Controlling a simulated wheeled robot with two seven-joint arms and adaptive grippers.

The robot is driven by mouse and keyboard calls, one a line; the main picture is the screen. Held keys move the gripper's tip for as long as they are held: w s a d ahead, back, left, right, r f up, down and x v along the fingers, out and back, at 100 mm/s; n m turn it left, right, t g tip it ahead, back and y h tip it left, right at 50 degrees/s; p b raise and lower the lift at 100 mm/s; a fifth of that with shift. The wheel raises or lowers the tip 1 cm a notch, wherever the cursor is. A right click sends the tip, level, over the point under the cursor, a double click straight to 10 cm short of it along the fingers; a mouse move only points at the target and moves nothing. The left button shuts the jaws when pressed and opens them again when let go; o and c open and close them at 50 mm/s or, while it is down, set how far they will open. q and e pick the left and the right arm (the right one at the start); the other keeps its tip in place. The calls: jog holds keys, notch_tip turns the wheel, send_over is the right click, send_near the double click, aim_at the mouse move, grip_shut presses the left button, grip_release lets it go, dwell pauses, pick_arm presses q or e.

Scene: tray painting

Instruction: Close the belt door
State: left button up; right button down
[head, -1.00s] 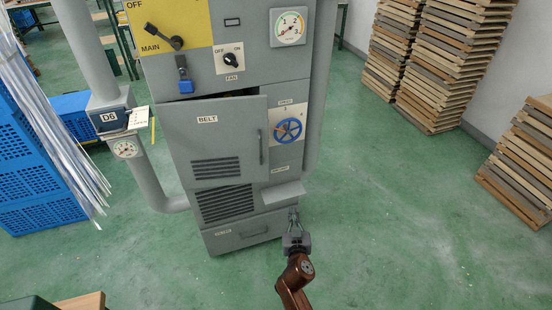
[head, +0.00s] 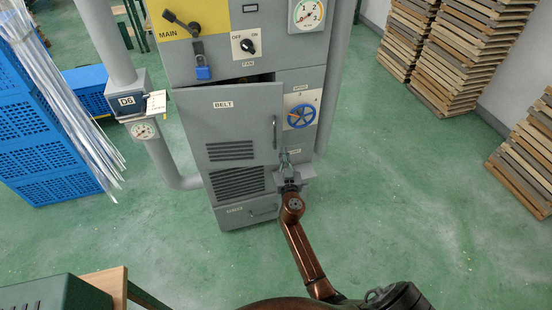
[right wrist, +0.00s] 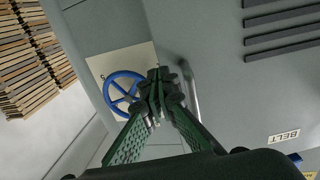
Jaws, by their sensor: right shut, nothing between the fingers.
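The grey belt door (head: 232,124), marked BELT, is on the front of the grey cabinet. It stands slightly ajar, with a dark gap along its top edge. Its upright handle (head: 275,131) is near its right edge. In the right wrist view the door (right wrist: 225,75) fills the right side, and the handle (right wrist: 191,95) shows just right of the fingertips. My right gripper (head: 287,158) is shut and empty, in front of the door's lower right corner and below the handle. Its fingertips also show in the right wrist view (right wrist: 157,82); contact with the door cannot be told. My left gripper is out of view.
A blue handwheel (head: 301,116) is right of the door. A blue padlock (head: 203,73) hangs above it. Blue crates (head: 45,155) stand farther left, stacked wooden boards (head: 465,60) at right. Green floor is clear at right.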

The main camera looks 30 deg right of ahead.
aim_at(281, 143)
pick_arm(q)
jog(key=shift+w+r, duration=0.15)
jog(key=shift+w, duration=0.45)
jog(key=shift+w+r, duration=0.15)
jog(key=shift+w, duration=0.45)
pick_arm(e)
jog(key=x, duration=0.3)
jog(key=shift+w, duration=0.1)
jog(key=shift+w, duration=0.1)
